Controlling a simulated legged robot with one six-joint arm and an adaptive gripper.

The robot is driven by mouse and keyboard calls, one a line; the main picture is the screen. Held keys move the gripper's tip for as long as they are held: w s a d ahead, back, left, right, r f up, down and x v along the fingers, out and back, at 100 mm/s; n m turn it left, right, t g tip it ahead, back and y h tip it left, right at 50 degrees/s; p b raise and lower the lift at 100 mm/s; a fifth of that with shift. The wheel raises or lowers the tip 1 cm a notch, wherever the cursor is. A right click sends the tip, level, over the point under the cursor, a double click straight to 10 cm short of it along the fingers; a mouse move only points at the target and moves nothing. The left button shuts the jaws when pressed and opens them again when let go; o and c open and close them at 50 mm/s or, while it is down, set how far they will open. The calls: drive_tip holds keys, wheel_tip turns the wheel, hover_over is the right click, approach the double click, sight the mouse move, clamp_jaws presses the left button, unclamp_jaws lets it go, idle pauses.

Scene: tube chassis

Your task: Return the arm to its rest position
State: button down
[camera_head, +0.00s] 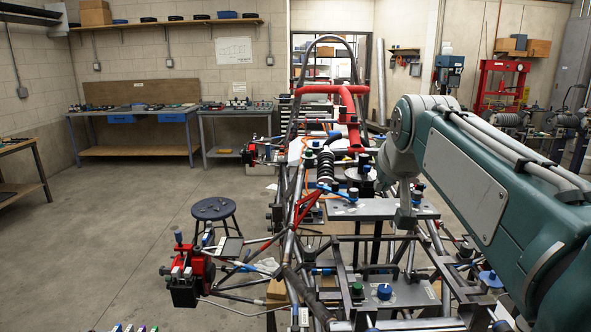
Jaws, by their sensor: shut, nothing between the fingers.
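My arm reaches in from the lower right, a dark green link with a pale grey panel and grey cables along it. It rises to a pale grey joint near the right of the middle, then turns down. At its lower end my gripper (405,216) shows as a small, narrow grey shape, shut and empty. It hangs in front of the tube chassis (345,245), overlapping a grey plate on it in the picture. From this view I cannot tell how much gap there is. The fingertips are too small to make out in detail.
The chassis fills the lower middle, with a red bent tube (335,91) and a tall roll hoop (330,40). A dark round stool (213,208) stands left of it. Workbenches (133,110) line the back wall. A red press (500,85) stands back right. The left floor is largely clear.

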drive_tip(key=s+f+g, duration=0.3)
drive_tip(key=s+f, duration=1.8)
drive_tip(key=s, duration=0.4)
drive_tip(key=shift+s+a+f, duration=0.15)
drive_tip(key=shift+s+f, duration=0.05)
drive_tip(key=shift+s, duration=0.1)
